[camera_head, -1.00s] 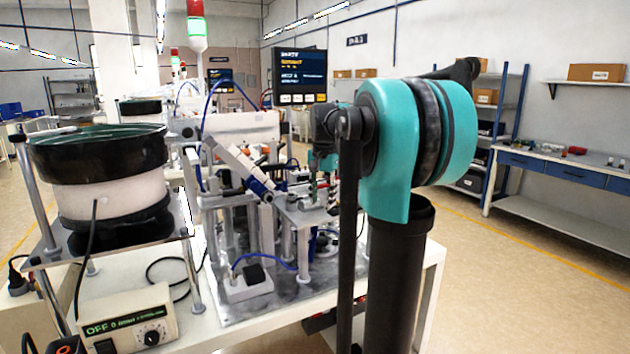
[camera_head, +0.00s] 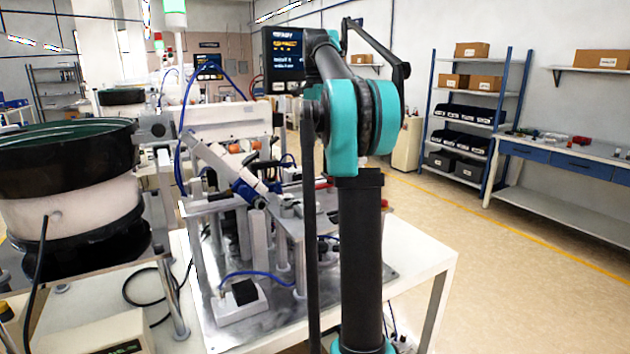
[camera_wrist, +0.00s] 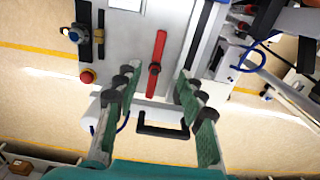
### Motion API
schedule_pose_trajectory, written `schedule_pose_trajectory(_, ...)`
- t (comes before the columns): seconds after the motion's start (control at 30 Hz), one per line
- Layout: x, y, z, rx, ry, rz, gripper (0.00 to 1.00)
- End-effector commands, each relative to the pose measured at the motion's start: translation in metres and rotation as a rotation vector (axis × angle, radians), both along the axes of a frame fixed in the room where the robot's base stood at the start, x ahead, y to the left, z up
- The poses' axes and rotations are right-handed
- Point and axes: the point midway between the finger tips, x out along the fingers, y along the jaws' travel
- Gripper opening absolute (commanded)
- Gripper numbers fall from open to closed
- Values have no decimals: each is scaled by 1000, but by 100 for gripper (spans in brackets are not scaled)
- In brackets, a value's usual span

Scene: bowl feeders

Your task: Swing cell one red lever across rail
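A red lever (camera_wrist: 157,62) with a dark pivot at its middle lies on a pale grey panel (camera_wrist: 120,50) in the wrist view, lengthwise up the picture. My gripper (camera_wrist: 158,78) is open and empty, its green-padded fingers spread to the left and right below the lever. The lever's lower end points into the gap between the fingertips; I see no contact. A long grey rail (camera_wrist: 207,45) runs beside the panel on the right; I cannot tell if it is the task's rail. In the head view my arm hides my gripper.
A black handle (camera_wrist: 163,130) lies between my fingers' bases in the picture. A red button (camera_wrist: 87,75) and a blue knob (camera_wrist: 75,34) sit left. A bowl feeder (camera_head: 70,165) stands left of the machine table (camera_head: 420,258). Open floor (camera_head: 520,290) is on the right.

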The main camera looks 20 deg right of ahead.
Motion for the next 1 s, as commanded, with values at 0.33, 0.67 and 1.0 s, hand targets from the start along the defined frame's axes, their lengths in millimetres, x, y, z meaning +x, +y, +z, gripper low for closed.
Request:
schedule_pose_trajectory(0.33,0,0,-66,0,-1,2,40)
schedule_pose_trajectory(0.67,0,0,-127,0,-1,2,40)
schedule_pose_trajectory(1.0,0,0,-156,0,-1,2,40)
